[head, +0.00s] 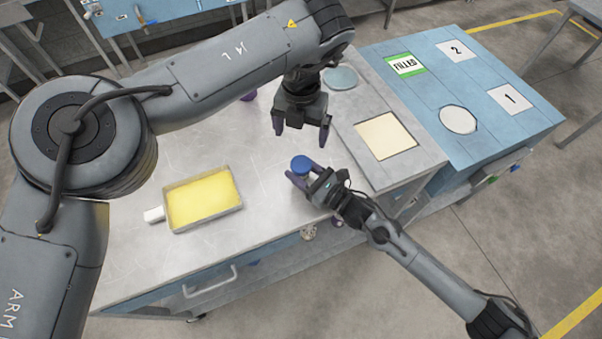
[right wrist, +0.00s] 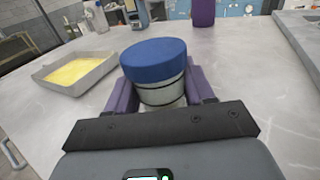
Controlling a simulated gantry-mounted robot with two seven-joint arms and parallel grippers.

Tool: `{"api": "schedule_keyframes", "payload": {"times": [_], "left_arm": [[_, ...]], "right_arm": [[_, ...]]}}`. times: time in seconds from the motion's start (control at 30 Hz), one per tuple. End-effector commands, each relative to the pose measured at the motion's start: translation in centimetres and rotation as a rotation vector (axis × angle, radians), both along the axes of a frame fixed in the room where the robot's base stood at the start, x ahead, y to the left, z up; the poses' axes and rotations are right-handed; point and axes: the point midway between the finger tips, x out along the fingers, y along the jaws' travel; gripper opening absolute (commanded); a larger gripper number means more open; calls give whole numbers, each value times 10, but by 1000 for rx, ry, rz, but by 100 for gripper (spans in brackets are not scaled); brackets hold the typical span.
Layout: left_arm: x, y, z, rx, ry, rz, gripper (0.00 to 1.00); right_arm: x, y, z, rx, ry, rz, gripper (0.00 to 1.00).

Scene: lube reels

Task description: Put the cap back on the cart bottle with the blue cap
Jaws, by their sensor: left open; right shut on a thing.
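The cart bottle with the blue cap (head: 301,162) is held upright between the purple fingers of my right gripper (head: 309,178). In the right wrist view the blue cap (right wrist: 154,57) sits on top of the pale bottle body (right wrist: 160,93). I cannot tell whether the cap is screwed tight. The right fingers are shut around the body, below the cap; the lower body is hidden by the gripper. My left gripper (head: 302,122) is open and empty, pointing down, above and beyond the bottle, apart from the cap.
A metal tray with a yellow bottom (head: 203,198) lies to the left. A purple object (head: 249,96) stands behind my left arm. A beige square (head: 385,136) and a pale round disc (head: 340,78) lie to the right. A blue cart (head: 470,75) with numbered labels stands beyond.

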Motion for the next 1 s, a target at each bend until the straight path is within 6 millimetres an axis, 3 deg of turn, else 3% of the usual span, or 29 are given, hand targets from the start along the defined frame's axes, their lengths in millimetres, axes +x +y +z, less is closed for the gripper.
{"api": "schedule_keyframes", "payload": {"times": [0.33,0.37,0.53,1.0], "left_arm": [[0,0,3,0,1,0,96],[0,0,2,0,1,0,96],[0,0,2,0,1,0,96],[0,0,3,0,1,0,96]], "right_arm": [[0,0,0,0,0,0,0],[0,0,0,0,0,0,57],[0,0,0,0,0,0,82],[-8,-10,0,-1,0,0,82]]}}
